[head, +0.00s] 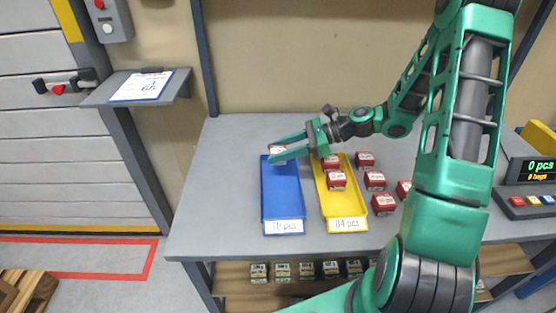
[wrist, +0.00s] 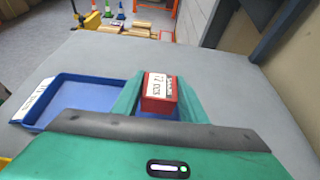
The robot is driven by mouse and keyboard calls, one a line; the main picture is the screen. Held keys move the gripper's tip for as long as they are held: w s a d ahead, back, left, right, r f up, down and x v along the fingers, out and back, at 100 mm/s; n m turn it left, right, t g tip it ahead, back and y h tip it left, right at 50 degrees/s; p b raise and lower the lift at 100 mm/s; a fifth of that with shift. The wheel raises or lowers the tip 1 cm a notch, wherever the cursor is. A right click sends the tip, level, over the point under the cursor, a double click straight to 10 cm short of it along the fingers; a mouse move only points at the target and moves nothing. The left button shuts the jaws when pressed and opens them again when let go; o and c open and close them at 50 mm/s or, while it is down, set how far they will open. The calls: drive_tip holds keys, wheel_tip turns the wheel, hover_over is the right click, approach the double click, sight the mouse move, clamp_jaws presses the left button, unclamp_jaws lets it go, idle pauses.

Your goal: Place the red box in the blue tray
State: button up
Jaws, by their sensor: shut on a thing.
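My gripper (head: 282,149) is shut on a red box (head: 278,149) at the far end of the blue tray (head: 283,198). In the wrist view the red box (wrist: 159,92) sits between the two green fingers, its white label showing. The blue tray (wrist: 75,82) lies beside and beneath the fingers there. The box appears to be over the tray's far end; I cannot tell whether it touches the tray floor. The rest of the visible tray floor is empty. The tray has a white count label at its near end.
A yellow tray (head: 346,209) stands right of the blue tray with red boxes in it. Several loose red boxes (head: 383,204) lie to its right. A display with buttons (head: 533,190) is at the table's right. The table's left side is clear.

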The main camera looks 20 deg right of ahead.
drive_tip(key=shift+f, duration=1.8)
drive_tip(key=shift+f, duration=0.15)
drive_tip(key=o, duration=0.8)
drive_tip(key=shift+r, duration=0.2)
drive_tip(key=v, duration=1.2)
drive_tip(key=shift+a, duration=0.1)
